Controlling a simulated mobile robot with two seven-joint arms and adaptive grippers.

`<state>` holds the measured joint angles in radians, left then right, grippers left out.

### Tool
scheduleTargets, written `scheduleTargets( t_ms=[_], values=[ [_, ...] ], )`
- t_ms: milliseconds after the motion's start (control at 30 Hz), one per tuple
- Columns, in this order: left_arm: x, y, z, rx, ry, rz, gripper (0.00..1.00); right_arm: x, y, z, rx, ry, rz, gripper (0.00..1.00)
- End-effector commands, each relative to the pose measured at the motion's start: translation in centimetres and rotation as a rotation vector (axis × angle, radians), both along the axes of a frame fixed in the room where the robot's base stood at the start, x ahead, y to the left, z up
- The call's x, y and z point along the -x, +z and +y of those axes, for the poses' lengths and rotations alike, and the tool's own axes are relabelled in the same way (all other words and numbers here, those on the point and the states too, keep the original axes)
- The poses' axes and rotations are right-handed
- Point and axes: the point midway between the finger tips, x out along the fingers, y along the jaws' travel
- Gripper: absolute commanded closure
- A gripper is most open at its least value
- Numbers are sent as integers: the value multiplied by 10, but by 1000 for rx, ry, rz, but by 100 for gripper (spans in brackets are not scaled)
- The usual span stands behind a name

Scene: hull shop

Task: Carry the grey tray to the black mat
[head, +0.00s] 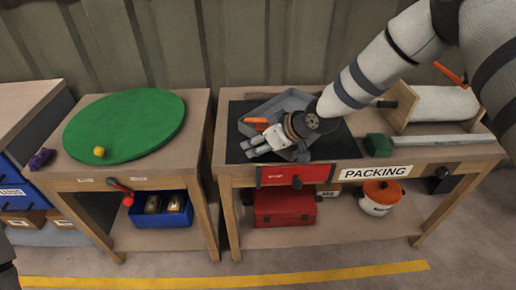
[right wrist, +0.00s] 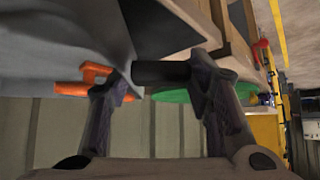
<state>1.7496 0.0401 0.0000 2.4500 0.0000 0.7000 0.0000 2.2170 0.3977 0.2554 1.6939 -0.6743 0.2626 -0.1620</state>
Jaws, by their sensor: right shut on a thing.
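The grey tray (head: 283,101) is over the black mat (head: 337,146) on the right-hand bench. I cannot tell whether it rests on the mat or hangs just above it. An orange item (head: 256,124) shows at its left side. My right gripper (head: 258,146) reaches across the tray's near side, hiding part of it, and is shut on the tray. In the right wrist view, the tray's grey wall (right wrist: 65,40) fills the upper left, beside my fingers (right wrist: 163,78); the orange item (right wrist: 82,85) shows there too. My left gripper is not in view.
A green block (head: 378,146) and a wooden stand with a white roll (head: 440,103) are right of the mat. The left bench holds a green round board (head: 130,120), a yellow ball (head: 99,152) and a purple item (head: 41,159). A gap separates the benches.

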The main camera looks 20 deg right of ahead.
Motion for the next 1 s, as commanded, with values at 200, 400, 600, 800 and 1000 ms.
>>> scheduleTargets(
  t_ms=[200,400,600,800,1000],
  values=[
    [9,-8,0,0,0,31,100,-7,-34,-1,2,1,0,100],
    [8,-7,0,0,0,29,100,-9,-34,-1,0,1,-9,100],
    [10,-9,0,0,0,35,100,-8,-40,-1,0,1,-7,100],
    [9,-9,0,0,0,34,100,-8,-39,-1,1,0,-5,34],
    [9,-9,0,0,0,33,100,-8,-38,-1,0,0,-6,34]
  ],
)
